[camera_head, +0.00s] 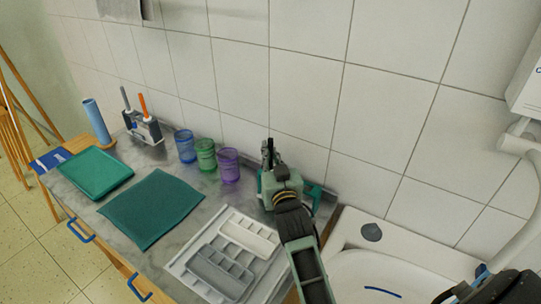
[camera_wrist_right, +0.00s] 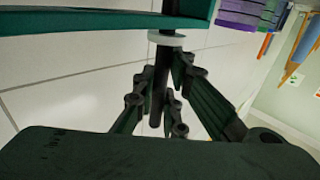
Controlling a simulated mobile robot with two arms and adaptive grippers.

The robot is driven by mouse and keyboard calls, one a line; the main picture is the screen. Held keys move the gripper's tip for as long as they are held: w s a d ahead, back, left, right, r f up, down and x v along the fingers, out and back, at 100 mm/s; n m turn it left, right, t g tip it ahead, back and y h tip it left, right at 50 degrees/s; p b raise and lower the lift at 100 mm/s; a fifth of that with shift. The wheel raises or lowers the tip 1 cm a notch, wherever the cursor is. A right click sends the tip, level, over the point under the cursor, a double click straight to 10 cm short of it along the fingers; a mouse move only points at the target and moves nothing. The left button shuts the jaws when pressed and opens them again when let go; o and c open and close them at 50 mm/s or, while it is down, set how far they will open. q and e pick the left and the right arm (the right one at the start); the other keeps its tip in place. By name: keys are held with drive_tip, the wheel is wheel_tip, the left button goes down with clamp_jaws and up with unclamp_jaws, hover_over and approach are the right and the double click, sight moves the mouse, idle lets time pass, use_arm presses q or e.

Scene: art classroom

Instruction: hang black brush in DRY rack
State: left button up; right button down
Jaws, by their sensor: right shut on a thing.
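My right gripper (camera_head: 269,156) is at the wall behind the counter's right end, shut on a thin dark upright thing, which looks like the black brush (camera_head: 265,148). In the right wrist view the brush (camera_wrist_right: 160,85) runs between the fingers (camera_wrist_right: 168,80), with a pale ring (camera_wrist_right: 166,38) around it. A teal bar (camera_wrist_right: 80,20) crosses the top of that view close to the ring. In the head view a teal frame (camera_head: 313,192), possibly the DRY rack, shows partly behind my gripper. No label is readable, and I cannot tell whether the brush touches the frame. My left gripper is not in view.
A holder (camera_head: 146,131) with a grey and an orange handle stands at the left. Blue (camera_head: 185,147), green (camera_head: 206,155) and purple (camera_head: 228,166) cups stand beside my gripper.

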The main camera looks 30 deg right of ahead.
sight(270, 139)
drive_tip(key=shift+f, duration=0.15)
drive_tip(key=c, duration=1.7)
unclamp_jaws()
drive_tip(key=shift+o, duration=0.2)
drive_tip(key=o, duration=0.5)
wheel_tip(270, 139, up, 8)
drive_tip(key=p, duration=0.8)
